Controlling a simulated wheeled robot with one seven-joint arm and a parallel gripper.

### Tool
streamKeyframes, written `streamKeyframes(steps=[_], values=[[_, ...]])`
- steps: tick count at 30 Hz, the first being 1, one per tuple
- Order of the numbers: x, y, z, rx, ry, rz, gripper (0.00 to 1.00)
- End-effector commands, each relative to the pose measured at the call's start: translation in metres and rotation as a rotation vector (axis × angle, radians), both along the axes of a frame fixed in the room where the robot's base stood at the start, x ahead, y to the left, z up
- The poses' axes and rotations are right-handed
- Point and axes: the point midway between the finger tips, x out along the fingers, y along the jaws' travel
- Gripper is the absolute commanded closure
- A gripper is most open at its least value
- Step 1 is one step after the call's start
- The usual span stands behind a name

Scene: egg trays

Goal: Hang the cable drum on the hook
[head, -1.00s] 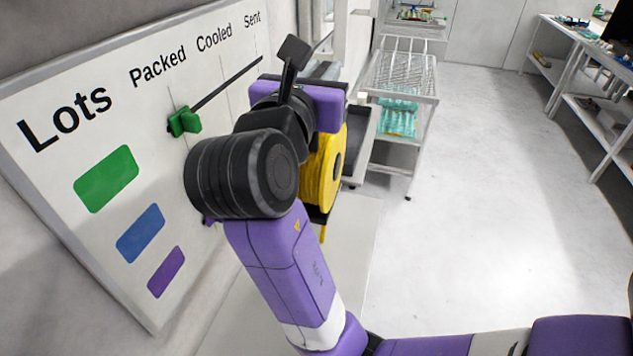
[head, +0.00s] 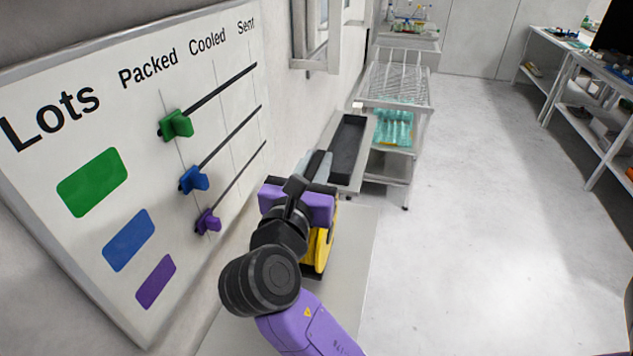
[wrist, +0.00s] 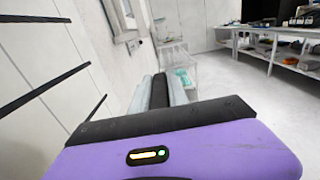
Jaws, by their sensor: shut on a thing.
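The cable drum is yellow with dark parts (head: 318,250). In the head view it hangs beneath my gripper (head: 318,166), partly hidden by my wrist and arm. My gripper is shut on the drum; the grip itself is mostly hidden. In the wrist view, the grey fingers of my gripper (wrist: 160,92) point away with a dark piece between them, and the yellow of the drum is out of sight. I cannot make out the hook in either view.
A whiteboard (head: 105,185) with green, blue and purple sliders is on the left wall. A dark tray (head: 349,150) lies just beyond my gripper, beside a wire-shelf trolley (head: 397,82). A pale surface (head: 350,235) lies below. Open floor (head: 470,200) is to the right.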

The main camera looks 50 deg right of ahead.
Motion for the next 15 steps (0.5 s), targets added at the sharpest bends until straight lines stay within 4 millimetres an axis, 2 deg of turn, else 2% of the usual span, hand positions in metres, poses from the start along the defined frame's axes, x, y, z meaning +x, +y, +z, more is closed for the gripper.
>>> streamKeyframes(steps=[12, 15], values=[[-0.001, 0.000, -0.036, -0.003, 0.000, 0.000, 1.00], [-0.001, 0.000, -0.038, -0.003, -0.003, -0.001, 1.00]])
